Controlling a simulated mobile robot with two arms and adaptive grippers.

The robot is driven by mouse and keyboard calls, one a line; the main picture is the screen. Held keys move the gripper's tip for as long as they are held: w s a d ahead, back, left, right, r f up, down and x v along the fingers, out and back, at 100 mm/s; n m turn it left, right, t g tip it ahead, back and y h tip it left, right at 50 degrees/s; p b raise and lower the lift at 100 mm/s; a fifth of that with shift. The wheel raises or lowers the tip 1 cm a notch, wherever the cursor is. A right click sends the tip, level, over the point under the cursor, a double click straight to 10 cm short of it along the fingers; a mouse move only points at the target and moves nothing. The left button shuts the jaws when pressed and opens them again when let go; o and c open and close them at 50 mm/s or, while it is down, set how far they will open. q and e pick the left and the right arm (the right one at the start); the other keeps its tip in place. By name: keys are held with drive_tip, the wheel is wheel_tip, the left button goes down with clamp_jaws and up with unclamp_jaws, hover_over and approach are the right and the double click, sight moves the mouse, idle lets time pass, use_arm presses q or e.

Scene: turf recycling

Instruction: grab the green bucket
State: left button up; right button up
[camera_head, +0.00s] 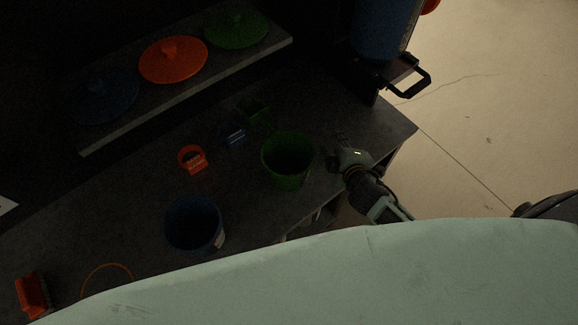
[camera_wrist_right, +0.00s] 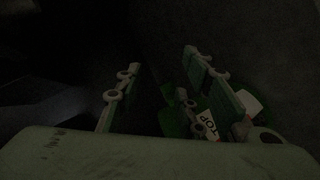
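The green bucket (camera_head: 288,160) stands upright on the dark grey table, its open top showing in the head view. My right gripper (camera_head: 335,157) is just to the right of the bucket, apart from it as far as I can see. In the right wrist view my right gripper (camera_wrist_right: 162,85) has its two fingers spread, with only dark surface visible between the tips. Green patches and a white label reading "TOP" (camera_wrist_right: 211,125) show behind the right-hand finger there; I cannot tell which object they belong to. My left gripper is in neither view.
A blue bucket (camera_head: 194,225) and an orange rim (camera_head: 107,279) are to the left on the table (camera_head: 130,205). Small red, blue and green containers stand behind. A shelf holds blue, orange and green lids. A red block-like item (camera_head: 32,295) lies far left.

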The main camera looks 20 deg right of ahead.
drive_tip(key=w+a+r+n+t+y, duration=0.2)
drive_tip(key=w+r+n, duration=0.2)
drive_tip(key=r+n, duration=0.15)
wheel_tip(320, 180, up, 5)
drive_tip(key=n+g+y, duration=0.5)
drive_tip(key=n+y, duration=0.4)
drive_tip(key=n, duration=1.4)
hover_over(309, 142)
drive_tip(key=a, duration=0.2)
drive_tip(key=s+d+f+n+g+h+b, duration=0.1)
drive_tip(key=s+d+f+n+g+h, duration=0.2)
drive_tip(key=d+f, duration=0.35)
drive_tip(key=shift+n+g, duration=0.5)
drive_tip(key=shift+n, duration=0.05)
drive_tip(key=b+x, duration=0.3)
drive_tip(key=x, duration=0.3)
drive_tip(key=shift+w+f, duration=0.1)
drive_tip(key=shift+w, duration=0.1)
drive_tip(key=b+x, duration=0.3)
drive_tip(key=x, duration=0.3)
drive_tip(key=shift+a, duration=0.1)
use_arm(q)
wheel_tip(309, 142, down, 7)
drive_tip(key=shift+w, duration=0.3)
use_arm(e)
drive_tip(key=shift+r, duration=0.3)
